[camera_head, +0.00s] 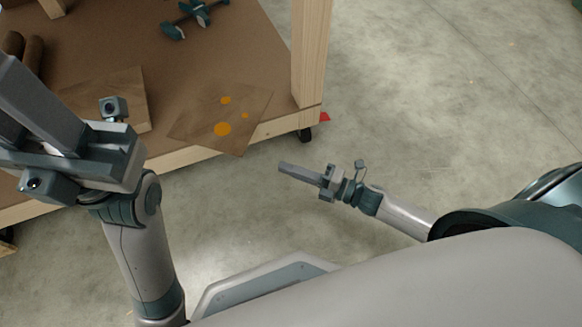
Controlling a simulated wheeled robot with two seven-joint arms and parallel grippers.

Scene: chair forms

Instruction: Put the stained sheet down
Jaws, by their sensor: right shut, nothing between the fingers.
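The stained sheet (205,121) is a thin brown square with several orange spots. It lies on the brown board of the wooden stand (221,62), and its near corner reaches over the pale front edge. My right gripper (281,167) is shut and empty, out over the floor, apart from the sheet and to the right of its near corner. My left gripper (20,98) is large at the left, over the board and left of the sheet. Its fingertips run out of the picture, so its opening is unclear.
A flat brown panel (118,88) lies left of the sheet. Dark brown rolls (33,52) lie at the far left, and teal and grey tools (187,22) at the back. A wooden post (312,50) rises at the right corner, above a caster (305,135). Concrete floor at right is clear.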

